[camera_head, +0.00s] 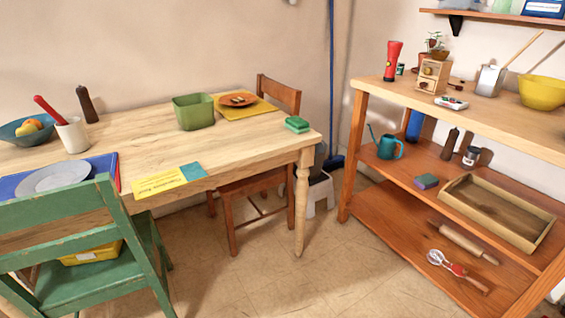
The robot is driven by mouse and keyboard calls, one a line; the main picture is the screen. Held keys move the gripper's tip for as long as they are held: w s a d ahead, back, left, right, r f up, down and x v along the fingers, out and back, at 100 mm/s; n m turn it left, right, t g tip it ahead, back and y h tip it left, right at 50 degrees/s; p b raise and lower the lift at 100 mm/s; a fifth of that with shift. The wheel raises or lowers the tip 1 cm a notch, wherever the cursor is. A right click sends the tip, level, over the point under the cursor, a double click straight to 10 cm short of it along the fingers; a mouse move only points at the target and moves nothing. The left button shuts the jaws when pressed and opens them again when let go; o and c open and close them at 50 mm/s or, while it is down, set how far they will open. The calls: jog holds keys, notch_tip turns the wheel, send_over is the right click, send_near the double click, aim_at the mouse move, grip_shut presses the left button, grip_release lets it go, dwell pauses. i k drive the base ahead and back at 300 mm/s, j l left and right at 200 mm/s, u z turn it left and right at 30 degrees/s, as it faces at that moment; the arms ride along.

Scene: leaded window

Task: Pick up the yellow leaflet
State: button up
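The yellow leaflet (158,183) lies flat near the front edge of the wooden table (240,152), with dark printed writing on it. A teal piece (193,171) adjoins its right end; I cannot tell whether it is part of the leaflet or a separate thing. Nothing covers the leaflet. My gripper is not in view.
A green chair (78,222) stands before the table at left, close to the leaflet. A blue placemat (108,166) with a grey plate (55,177) lies left of it. Shelves (440,180) stand right; floor between is clear.

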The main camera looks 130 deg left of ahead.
aim_at(161, 182)
jog(key=u, duration=4.8)
